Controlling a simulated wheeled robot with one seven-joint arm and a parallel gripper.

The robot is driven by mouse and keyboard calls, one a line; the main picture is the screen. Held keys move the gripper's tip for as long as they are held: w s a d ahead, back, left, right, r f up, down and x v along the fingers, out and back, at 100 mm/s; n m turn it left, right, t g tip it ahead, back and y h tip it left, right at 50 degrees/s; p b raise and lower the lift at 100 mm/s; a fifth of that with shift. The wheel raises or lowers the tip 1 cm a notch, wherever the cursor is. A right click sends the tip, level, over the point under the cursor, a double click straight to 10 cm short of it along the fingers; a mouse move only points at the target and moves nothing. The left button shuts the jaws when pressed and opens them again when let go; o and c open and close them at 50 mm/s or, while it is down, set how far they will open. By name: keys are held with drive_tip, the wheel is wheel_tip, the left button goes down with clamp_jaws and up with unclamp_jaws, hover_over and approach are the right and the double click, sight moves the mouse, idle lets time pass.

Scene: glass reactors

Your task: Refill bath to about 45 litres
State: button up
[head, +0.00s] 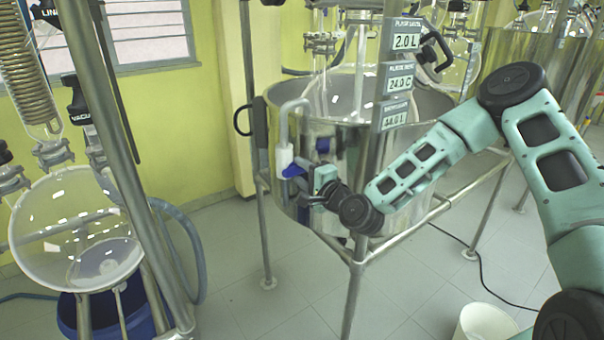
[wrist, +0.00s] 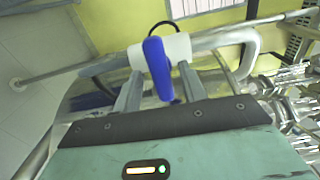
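The bath (head: 275,125) is a large open steel tub in the middle of the head view, with a glass vessel inside. A pipe (head: 284,125) bends over its rim down to a white valve with a blue lever (head: 292,171). In the wrist view, the blue lever (wrist: 157,66) stands between my fingers, in front of the white valve body (wrist: 178,47). My gripper (head: 306,184) is open at the lever, with a gap showing on each side. A three-part display (head: 397,82) reads 2.0 L, 24.0 C and, less clearly, 44.0 L. The water level is hidden.
A steel frame post (head: 365,190) stands close beside my wrist. A round glass flask (head: 75,230) over a blue bucket (head: 70,312) is at left. A white bucket (head: 485,322) and a cable are on the floor at right. Another steel bath (head: 520,55) stands behind.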

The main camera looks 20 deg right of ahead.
drive_tip(key=p+v, duration=0.7)
drive_tip(key=v, duration=1)
drive_tip(key=shift+s, duration=0.2)
idle(0.4)
